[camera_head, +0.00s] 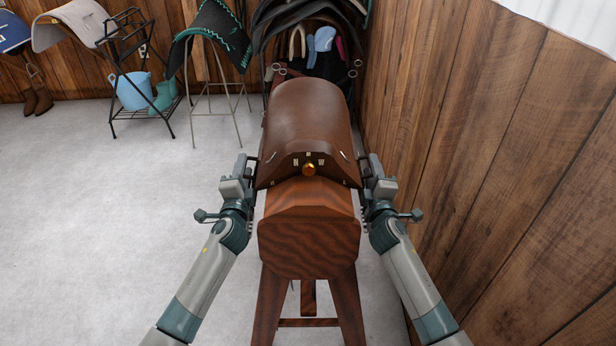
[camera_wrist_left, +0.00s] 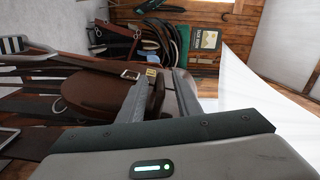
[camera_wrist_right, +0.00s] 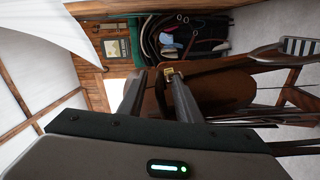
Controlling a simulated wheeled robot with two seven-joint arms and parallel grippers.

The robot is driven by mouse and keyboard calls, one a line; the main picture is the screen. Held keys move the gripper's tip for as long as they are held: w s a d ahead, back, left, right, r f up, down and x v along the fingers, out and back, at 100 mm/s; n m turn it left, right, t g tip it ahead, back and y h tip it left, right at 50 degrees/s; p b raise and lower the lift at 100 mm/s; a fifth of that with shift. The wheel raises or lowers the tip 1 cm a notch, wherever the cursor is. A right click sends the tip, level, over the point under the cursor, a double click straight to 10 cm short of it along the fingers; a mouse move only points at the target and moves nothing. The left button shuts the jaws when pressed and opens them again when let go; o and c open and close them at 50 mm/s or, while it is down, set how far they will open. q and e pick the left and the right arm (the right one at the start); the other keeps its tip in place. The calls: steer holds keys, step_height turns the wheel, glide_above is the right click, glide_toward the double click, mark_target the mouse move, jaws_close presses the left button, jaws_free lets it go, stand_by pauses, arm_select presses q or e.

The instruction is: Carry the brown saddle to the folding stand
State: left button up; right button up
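The brown saddle (camera_head: 307,115) sits on a dark wooden saddle horse (camera_head: 306,235) in the middle of the head view. A round brass knob shows at its near edge. My left gripper (camera_head: 252,172) is at the saddle's left lower edge, my right gripper (camera_head: 364,170) at its right lower edge. In the left wrist view, part of the saddle (camera_wrist_left: 156,92) lies between the fingers; the right wrist view shows the same (camera_wrist_right: 153,98). Whether the fingers press on it is unclear. A black folding stand (camera_head: 124,72) with an apparently bare top stands at the upper left.
A light blue bucket (camera_head: 133,91) and teal boots (camera_head: 163,96) sit low in the black stand. A grey rack (camera_head: 212,112) holds a green-edged dark pad. A wooden wall (camera_head: 480,150) runs close along the right. Tack hangs behind the saddle. The floor at left is clear.

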arm_select(q)
steer(key=shift+c, duration=0.3)
arm_select(e)
steer(key=shift+c, duration=0.3)
arm_select(q)
jaws_close()
arm_select(e)
jaws_close()
arm_select(q)
steer(key=shift+r, duration=0.1)
arm_select(e)
steer(key=shift+d+r, duration=0.1)
stand_by(0.3)
arm_select(q)
steer(key=shift+w+r, duration=0.1)
steer(key=shift+r, duration=0.2)
arm_select(e)
steer(key=shift+w+r, duration=0.1)
steer(key=shift+r, duration=0.15)
arm_select(q)
steer(key=shift+f, duration=0.1)
